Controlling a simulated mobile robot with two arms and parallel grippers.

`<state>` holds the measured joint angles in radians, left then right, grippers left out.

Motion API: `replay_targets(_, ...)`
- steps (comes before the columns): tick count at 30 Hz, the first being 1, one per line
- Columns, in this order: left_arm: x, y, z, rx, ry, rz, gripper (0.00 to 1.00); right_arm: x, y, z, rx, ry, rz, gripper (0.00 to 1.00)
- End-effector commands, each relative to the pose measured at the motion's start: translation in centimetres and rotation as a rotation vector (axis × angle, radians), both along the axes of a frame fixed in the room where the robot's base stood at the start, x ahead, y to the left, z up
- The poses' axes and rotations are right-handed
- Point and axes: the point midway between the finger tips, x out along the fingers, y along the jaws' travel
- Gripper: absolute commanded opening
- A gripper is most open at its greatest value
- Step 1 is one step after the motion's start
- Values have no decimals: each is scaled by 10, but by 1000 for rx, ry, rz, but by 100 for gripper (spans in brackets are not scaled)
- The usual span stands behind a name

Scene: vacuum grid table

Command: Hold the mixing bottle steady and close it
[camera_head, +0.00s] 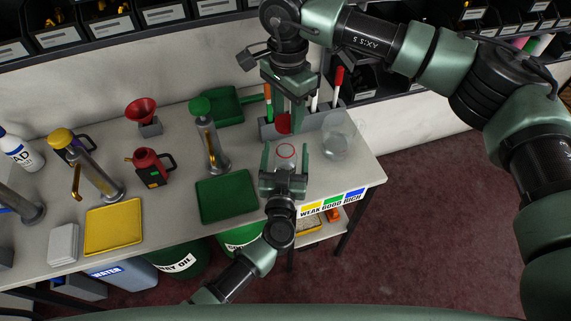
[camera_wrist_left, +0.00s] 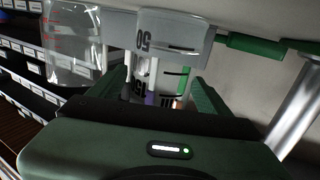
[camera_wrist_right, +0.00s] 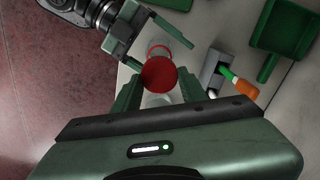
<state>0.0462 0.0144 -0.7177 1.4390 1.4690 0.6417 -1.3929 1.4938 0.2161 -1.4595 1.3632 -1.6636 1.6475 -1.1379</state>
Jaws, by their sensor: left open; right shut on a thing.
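The clear mixing bottle (camera_head: 286,160) with a red ring at its neck stands upright on the table. My left gripper (camera_head: 285,150) is open, its fingers on either side of the bottle. In the left wrist view, the marked bottle (camera_wrist_left: 148,72) shows between the fingers (camera_wrist_left: 160,92). My right gripper (camera_head: 285,118) points down, shut on a red cap (camera_head: 283,125). In the head view the cap is just above and behind the bottle, apart from it. In the right wrist view, the cap (camera_wrist_right: 159,74) sits between the fingertips (camera_wrist_right: 160,88).
A clear jug (camera_head: 337,142) is close on the right. A green tray (camera_head: 227,197) and a green-topped pump dispenser (camera_head: 211,140) are on the left. The table's front edge is near my left gripper.

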Motion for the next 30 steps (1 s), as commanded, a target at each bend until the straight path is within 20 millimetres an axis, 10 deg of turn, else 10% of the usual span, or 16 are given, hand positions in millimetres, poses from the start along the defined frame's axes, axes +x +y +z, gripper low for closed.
replay_targets(13, 10, -1, 0, 0, 0, 0, 78, 0, 0, 0, 0, 0, 0, 6)
replay_targets(22, 10, -1, 0, 0, 0, 0, 0, 0, 0, 0, 0, 0, 0, 6)
replay_targets(30, 10, -1, 0, 0, 0, 0, 0, 0, 0, -11, -1, 2, 0, 6)
